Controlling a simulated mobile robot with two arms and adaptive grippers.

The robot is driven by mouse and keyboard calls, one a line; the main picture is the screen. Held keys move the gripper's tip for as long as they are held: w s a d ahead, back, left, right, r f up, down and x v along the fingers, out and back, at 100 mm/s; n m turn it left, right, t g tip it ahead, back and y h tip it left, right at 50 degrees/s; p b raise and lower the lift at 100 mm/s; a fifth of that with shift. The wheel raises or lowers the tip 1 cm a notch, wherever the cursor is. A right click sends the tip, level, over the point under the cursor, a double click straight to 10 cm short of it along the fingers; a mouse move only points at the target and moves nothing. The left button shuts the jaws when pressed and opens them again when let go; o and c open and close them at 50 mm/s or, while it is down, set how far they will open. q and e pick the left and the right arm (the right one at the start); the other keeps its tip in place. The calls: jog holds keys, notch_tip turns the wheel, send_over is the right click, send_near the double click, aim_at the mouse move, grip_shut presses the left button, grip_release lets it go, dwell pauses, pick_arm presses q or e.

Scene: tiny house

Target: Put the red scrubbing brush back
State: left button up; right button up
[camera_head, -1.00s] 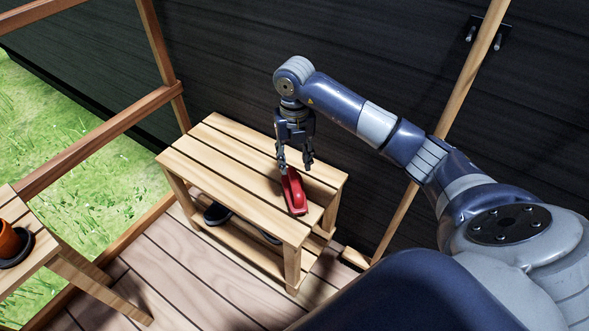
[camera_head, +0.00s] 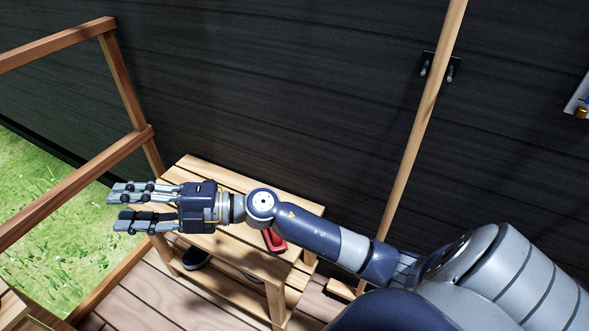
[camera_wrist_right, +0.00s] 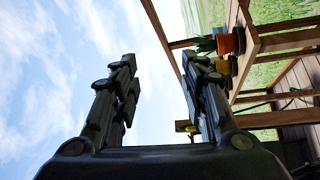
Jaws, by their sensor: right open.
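The red scrubbing brush (camera_head: 274,241) lies on the slatted wooden bench (camera_head: 205,172) by the dark wall. My right forearm crosses in front of it, so only part of its red body shows. My right gripper (camera_head: 118,207) is open and empty. It points left in the head view, raised above the bench's left side and apart from the brush. In the right wrist view its two fingers (camera_wrist_right: 158,92) are spread with only sky between them. My left gripper is in no view.
A wooden railing (camera_head: 80,180) runs along the left, with grass beyond. A wooden post (camera_head: 425,110) stands right of the bench. Dark shoes (camera_head: 196,258) sit on the bench's lower shelf. The right wrist view shows a potted plant (camera_wrist_right: 229,43) on a wooden surface.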

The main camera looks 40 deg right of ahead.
jog(key=w+d+f+m+t+h, duration=0.2)
jog(key=w+d+m+t+h, duration=0.1)
jog(key=d+m+t+h, duration=0.9)
jog(key=s+d+f+m+g+h, duration=0.2)
jog(key=d+f+m+g+h, duration=0.35)
jog(key=f+m, duration=0.35)
jog(key=s+f+m+g, duration=0.1)
jog(key=s+f+g, duration=0.1)
jog(key=s+f, duration=0.2)
jog(key=s+d+f+m+g, duration=0.1)
jog(key=s+f+g, duration=0.2)
jog(key=s+f, duration=0.1)
jog(key=s+d+f+m+g+h, duration=0.1)
jog(key=s+f+g, duration=0.2)
jog(key=f, duration=0.3)
jog(key=shift+s+f+m, duration=0.35)
jog(key=shift+s+m, duration=0.05)
jog(key=shift+s, duration=0.45)
jog(key=s+a+f+g+y, duration=0.1)
jog(key=s+f+g, duration=0.2)
jog(key=s, duration=0.3)
jog(key=s+a+f+g, duration=0.2)
jog(key=s+f+g, duration=0.1)
jog(key=s, duration=0.4)
jog(key=shift+s+m+y, duration=0.25)
jog(key=shift+m+y, duration=0.05)
jog(key=shift+y, duration=0.05)
